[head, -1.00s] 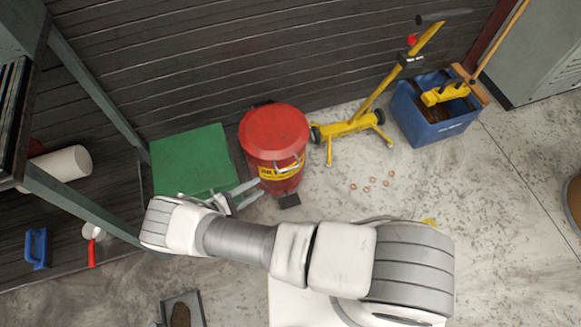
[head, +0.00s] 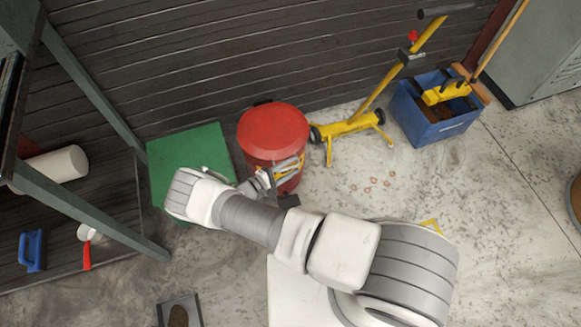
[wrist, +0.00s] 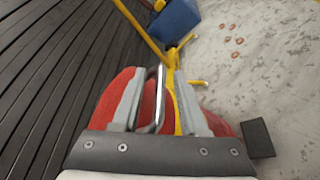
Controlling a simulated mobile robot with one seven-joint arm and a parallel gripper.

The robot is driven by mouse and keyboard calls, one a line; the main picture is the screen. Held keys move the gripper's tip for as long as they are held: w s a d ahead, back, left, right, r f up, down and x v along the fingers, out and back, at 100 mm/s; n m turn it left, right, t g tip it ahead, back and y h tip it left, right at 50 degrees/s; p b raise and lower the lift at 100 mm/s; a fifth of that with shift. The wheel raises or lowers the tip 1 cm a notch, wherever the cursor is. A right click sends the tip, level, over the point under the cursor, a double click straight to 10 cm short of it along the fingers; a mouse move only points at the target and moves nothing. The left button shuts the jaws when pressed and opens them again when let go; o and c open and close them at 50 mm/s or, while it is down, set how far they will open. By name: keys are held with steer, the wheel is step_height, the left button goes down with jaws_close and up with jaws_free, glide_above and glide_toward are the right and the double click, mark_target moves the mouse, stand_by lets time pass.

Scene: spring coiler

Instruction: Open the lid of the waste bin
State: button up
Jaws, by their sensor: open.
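The red waste bin (head: 262,152) stands upright against the dark slatted wall, with its round red lid (head: 273,130) shut. My gripper (head: 290,167) is at the bin's front, just below the lid's edge, and covers part of the yellow label. In the wrist view, my gripper (wrist: 158,100) is open. A thin metal handle (wrist: 160,92) shows between its two fingers, with the red bin (wrist: 121,92) behind. I cannot tell whether either finger touches the handle. The black pedal (head: 289,201) sticks out at the bin's foot.
A green box (head: 185,158) stands left of the bin, close to my wrist. A yellow hand truck (head: 350,125) and a blue mop bucket (head: 432,125) are at right. Several small copper rings (head: 373,183) lie on the floor. A shelf post (head: 90,205) is at left.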

jaws_close()
